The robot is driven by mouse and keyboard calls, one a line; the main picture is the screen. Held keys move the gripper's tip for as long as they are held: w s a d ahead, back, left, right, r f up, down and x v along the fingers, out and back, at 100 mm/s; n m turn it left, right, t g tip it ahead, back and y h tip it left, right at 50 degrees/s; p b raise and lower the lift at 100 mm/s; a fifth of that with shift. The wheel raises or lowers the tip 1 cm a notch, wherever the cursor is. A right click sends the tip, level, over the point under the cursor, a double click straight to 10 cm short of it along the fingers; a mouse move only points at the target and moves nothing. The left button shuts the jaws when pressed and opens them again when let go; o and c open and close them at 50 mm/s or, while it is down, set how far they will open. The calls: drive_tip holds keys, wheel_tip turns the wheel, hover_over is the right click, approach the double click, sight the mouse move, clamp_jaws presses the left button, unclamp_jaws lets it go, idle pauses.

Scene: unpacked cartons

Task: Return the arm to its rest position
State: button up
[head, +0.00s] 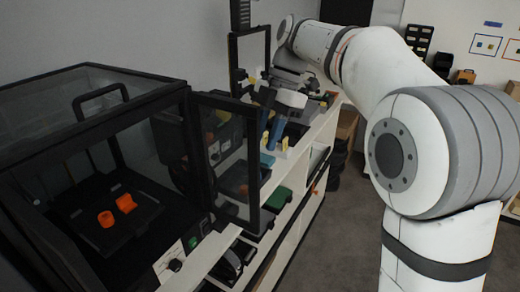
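My white arm reaches from the lower right up to the top middle and bends down over the long white bench. My gripper (266,98) is at the far end of the arm, small and dark against the cluttered bench top. Its fingertips blend in with the dark and blue things there, so I cannot tell whether it is open or shut or holds anything.
A black-framed glass enclosure (120,88) stands at left, its door (254,150) swung open. Inside, two orange parts (115,208) lie on a dark plate (108,237). A blue object (276,132) stands on the bench. Grey floor (345,235) is clear right of the shelves.

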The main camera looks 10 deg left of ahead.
drive_tip(key=shift+w+d+r, duration=0.15)
drive_tip(key=shift+d+r, duration=0.05)
drive_tip(key=shift+r, duration=0.35)
drive_tip(key=s+d+f+m+t+h, duration=0.1)
drive_tip(key=s+d+f+m+t, duration=0.2)
drive_tip(key=s+d+f+m, duration=0.5)
drive_tip(key=s+d+f+m+t+h, duration=0.2)
drive_tip(key=s+d+f+m, duration=0.7)
drive_tip(key=m, duration=1)
drive_tip(key=s+d+t, duration=0.1)
drive_tip(key=d, duration=0.3)
drive_tip(key=shift+s+d+m, duration=0.3)
drive_tip(key=shift+d, duration=0.05)
drive_tip(key=shift+r, duration=0.1)
